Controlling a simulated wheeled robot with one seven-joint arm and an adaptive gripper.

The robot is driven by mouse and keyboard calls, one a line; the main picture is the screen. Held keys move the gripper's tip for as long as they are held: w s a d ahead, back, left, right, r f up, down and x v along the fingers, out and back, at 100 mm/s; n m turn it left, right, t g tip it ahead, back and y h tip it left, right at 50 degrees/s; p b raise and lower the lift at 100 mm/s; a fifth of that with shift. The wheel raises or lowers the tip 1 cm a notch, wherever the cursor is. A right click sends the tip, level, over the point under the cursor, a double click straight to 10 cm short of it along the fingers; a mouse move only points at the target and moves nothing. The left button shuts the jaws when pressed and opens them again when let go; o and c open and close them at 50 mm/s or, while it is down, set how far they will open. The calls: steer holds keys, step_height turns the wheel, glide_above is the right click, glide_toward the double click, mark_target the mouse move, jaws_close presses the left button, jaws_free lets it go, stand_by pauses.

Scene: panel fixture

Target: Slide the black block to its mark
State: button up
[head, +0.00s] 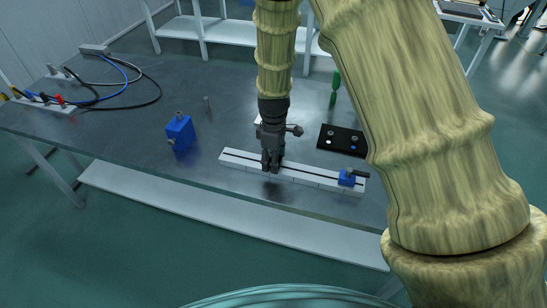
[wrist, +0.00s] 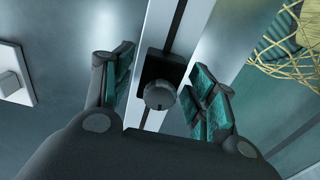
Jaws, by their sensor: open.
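The black block (wrist: 160,78) with a round grey knob (wrist: 160,95) sits on the slotted pale rail (wrist: 205,45) in the wrist view. My gripper (wrist: 158,90) is open, with one finger on each side of the block and knob; gaps show between the knob and the fingers. In the head view my gripper (head: 272,167) points down at the rail (head: 310,177), left of its middle, and hides the block there. Thin dark lines cross the rail, but I cannot tell which is the block's mark.
A blue box (head: 180,132) stands to the left. Cables (head: 125,80) lie at the far left.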

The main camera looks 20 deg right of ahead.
jaws_close()
steer(key=shift+w+a, duration=0.15)
stand_by(0.4)
jaws_free()
step_height(320, 180, up, 12)
steer(key=shift+r, duration=0.1)
stand_by(0.7)
stand_by(0.4)
